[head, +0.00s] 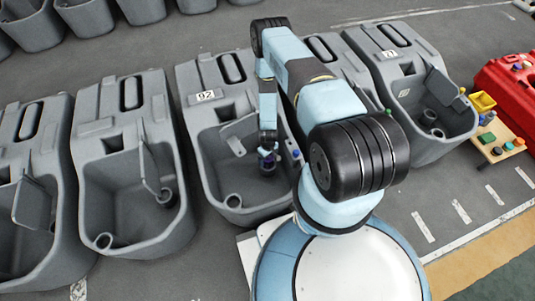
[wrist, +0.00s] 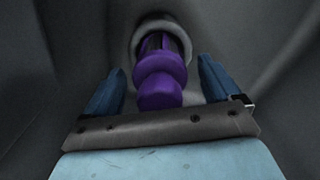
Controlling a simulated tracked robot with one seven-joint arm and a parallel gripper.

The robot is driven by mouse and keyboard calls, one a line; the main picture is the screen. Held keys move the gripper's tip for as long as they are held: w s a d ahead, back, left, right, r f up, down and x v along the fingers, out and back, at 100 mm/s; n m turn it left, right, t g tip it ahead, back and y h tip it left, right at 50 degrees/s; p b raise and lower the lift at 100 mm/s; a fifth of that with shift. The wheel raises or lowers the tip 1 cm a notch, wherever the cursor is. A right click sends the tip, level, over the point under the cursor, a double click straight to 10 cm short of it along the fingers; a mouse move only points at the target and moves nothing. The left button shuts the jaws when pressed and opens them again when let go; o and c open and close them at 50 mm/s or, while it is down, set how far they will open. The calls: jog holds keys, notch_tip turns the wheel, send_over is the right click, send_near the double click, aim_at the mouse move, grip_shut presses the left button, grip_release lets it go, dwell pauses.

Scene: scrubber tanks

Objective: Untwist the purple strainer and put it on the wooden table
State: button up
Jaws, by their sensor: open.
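The purple strainer (wrist: 160,78) sits in a round grey socket (wrist: 146,34) inside the tank numbered 92 (head: 205,96). It has a rounded knob facing my wrist camera. My gripper (wrist: 163,75) is open, with one blue finger on each side of the strainer and a visible gap on both sides. In the head view my gripper (head: 267,150) reaches down into the tank, and a bit of the purple strainer (head: 268,165) shows just below it. The wooden table (head: 499,139) stands at the far right with small coloured items on it.
Several grey tanks stand in a row, with another tank (head: 120,170) to the left and one (head: 420,90) to the right. The tank walls close in around my gripper.

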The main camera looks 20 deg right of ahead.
jog(key=shift+f, duration=0.9)
jog(key=shift+c, duration=0.4)
jog(key=c, duration=1.2)
jog(key=shift+o, duration=0.2)
jog(key=shift+n, duration=1.5)
jog(key=shift+n, duration=1.5)
